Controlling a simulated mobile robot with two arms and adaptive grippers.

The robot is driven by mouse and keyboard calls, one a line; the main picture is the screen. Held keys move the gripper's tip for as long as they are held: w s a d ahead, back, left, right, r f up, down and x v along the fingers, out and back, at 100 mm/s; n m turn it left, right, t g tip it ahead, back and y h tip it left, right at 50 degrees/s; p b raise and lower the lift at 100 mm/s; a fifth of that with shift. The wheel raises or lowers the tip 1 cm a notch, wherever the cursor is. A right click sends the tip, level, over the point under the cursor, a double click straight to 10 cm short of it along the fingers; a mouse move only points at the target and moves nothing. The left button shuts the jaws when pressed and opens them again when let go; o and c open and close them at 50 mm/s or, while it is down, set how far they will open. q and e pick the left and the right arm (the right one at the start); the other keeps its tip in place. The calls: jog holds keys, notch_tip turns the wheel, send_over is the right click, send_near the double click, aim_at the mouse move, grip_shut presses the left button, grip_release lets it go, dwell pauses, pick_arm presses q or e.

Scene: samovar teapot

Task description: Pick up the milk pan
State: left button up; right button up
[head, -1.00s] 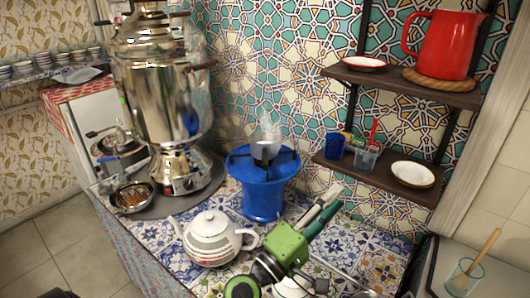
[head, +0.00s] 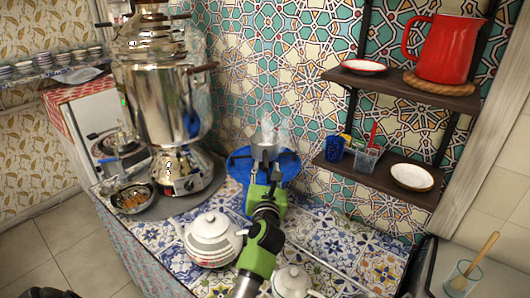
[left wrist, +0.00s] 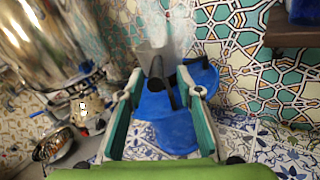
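The milk pan (head: 266,143) is a small steaming metal pan. It sits on top of the blue burner stand (head: 236,160) near the tiled wall. In the left wrist view the pan (left wrist: 152,54) shows with its dark handle (left wrist: 167,91) pointing towards the camera. My left gripper (head: 265,166) is in front of the stand, its fingers pointing at the pan. In the left wrist view its fingers (left wrist: 159,74) are spread apart, one on each side of the handle, with no clear contact.
A large samovar (head: 165,100) stands to the left. A white teapot (head: 210,238) is left of my arm, and another white pot (head: 291,281) is to its right. A shelf (head: 375,168) with cups and a plate hangs right. Tiles right of the stand look clear.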

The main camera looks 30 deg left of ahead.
aim_at(265, 155)
pick_arm(q)
jog(key=shift+p+x, duration=0.55)
jog(key=shift+x, duration=2.8)
jog(key=shift+s+a+r, duration=0.1)
jog(key=shift+s+r, duration=0.05)
jog(key=shift+r, duration=0.05)
jog(key=shift+c, duration=0.8)
grip_shut()
jog(key=shift+r, duration=0.1)
